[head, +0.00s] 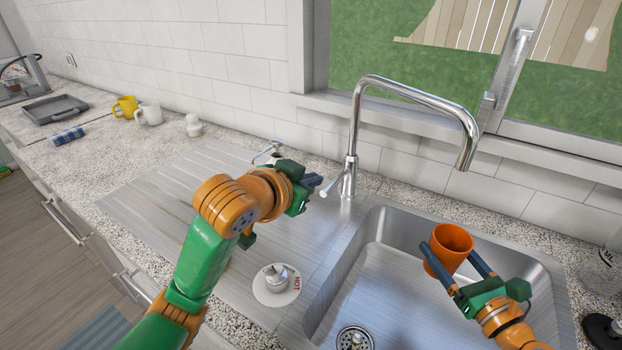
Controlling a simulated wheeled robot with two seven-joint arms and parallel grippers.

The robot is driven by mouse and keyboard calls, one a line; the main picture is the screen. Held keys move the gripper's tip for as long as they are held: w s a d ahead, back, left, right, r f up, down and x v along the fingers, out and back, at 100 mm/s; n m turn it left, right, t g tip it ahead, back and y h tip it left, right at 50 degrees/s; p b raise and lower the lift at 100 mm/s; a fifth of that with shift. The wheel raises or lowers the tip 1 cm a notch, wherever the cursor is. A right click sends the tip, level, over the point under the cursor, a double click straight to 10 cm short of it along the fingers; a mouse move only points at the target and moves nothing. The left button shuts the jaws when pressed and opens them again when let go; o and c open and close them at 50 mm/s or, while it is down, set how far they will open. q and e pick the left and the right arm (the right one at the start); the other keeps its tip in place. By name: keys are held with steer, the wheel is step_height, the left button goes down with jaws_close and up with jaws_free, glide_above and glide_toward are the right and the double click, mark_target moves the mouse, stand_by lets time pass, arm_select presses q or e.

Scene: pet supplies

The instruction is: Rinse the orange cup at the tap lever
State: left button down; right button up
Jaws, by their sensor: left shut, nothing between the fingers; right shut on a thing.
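The orange cup (451,246) is upright over the right part of the steel sink basin (375,256). My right gripper (453,262) is shut on the cup, with one dark finger on each side of it. The curved chrome tap (414,94) stands behind the basin, and its spout end is above the cup, a little to the right. The tap lever (330,192) sticks out low on the left of the tap's base. My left gripper (315,183) is shut and empty beside the lever. I cannot tell whether its fingertips touch it. No water shows at the spout.
A yellow mug (125,107), a white mug (149,115) and a grey tray (55,109) stand far left. A glass jar (603,270) is at the right edge.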

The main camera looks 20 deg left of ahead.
mark_target(443, 262)
steer(key=shift+s+d, duration=0.15)
steer(key=shift+s, duration=0.15)
steer(key=s+d, duration=0.2)
steer(key=s, duration=0.5)
stand_by(1.3)
steer(key=shift+s+r, duration=0.2)
steer(key=shift+s, duration=0.05)
steer(key=shift+s+d+r+p, duration=0.2)
steer(key=shift+s+r+p, duration=0.15)
steer(key=shift+s+r, duration=0.35)
steer(key=shift+s+d+r+p, duration=0.25)
steer(key=shift+s+r+p, duration=0.2)
steer(key=shift+s, duration=0.3)
steer(key=shift+s+d+r+p, duration=0.2)
steer(key=shift+s+r+p, duration=0.1)
steer(key=shift+s+r, duration=0.4)
